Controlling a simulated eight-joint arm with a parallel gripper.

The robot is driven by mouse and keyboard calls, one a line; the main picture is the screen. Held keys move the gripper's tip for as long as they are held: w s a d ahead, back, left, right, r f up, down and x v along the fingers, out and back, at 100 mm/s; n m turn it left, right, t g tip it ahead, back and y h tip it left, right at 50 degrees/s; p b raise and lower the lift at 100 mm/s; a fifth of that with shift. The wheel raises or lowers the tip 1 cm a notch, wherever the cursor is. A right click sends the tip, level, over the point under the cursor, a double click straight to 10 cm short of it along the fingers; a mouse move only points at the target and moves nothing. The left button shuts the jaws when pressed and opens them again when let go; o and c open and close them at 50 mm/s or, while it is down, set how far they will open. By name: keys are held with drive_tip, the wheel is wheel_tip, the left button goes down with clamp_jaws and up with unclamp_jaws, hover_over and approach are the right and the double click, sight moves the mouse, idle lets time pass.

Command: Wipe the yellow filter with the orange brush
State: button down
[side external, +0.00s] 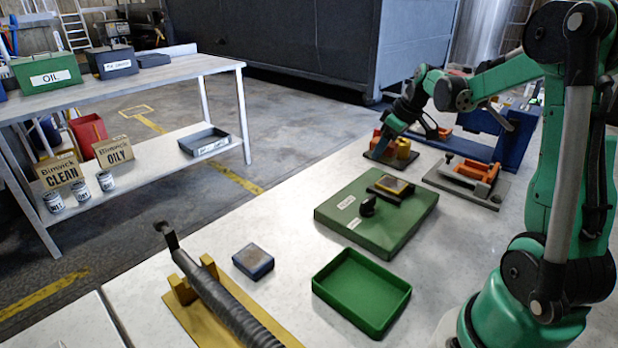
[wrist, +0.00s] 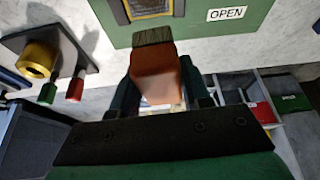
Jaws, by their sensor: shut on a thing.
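The orange brush (wrist: 158,78) is between the two dark fingers of my gripper (wrist: 161,90) in the wrist view, and the gripper is shut on it. Its dark bristles (wrist: 152,36) point towards the green panel (wrist: 200,20). The yellow filter (wrist: 150,6), a yellow frame around a dark mesh, is cut off at the top edge of that view, with a gap between it and the bristles. In the side view the filter (side external: 394,184) lies in a black holder on the green panel (side external: 345,218). My gripper (side external: 385,143) is behind the filter there; its fingertips are hard to make out.
A dark plate with a brass cylinder (wrist: 38,58) and red and green pegs stands at left in the wrist view. A black knob (side external: 368,205) rises from the panel. A green tray (side external: 362,290), a small blue block (side external: 253,261) and a ribbed hose (side external: 220,298) lie nearer.

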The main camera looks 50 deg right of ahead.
sight(384, 179)
drive_tip(key=shift+f, duration=1.95)
drive_tip(key=shift+s+f, duration=0.4)
drive_tip(key=shift+f, duration=0.2)
drive_tip(key=shift+s+f, duration=0.1)
drive_tip(key=shift+s, duration=2.5)
drive_tip(key=shift+w, duration=3.15)
drive_tip(key=shift+s+d, duration=0.45)
drive_tip(key=shift+s, duration=2.7)
drive_tip(key=shift+w, duration=3.1)
drive_tip(key=shift+r, duration=4.1)
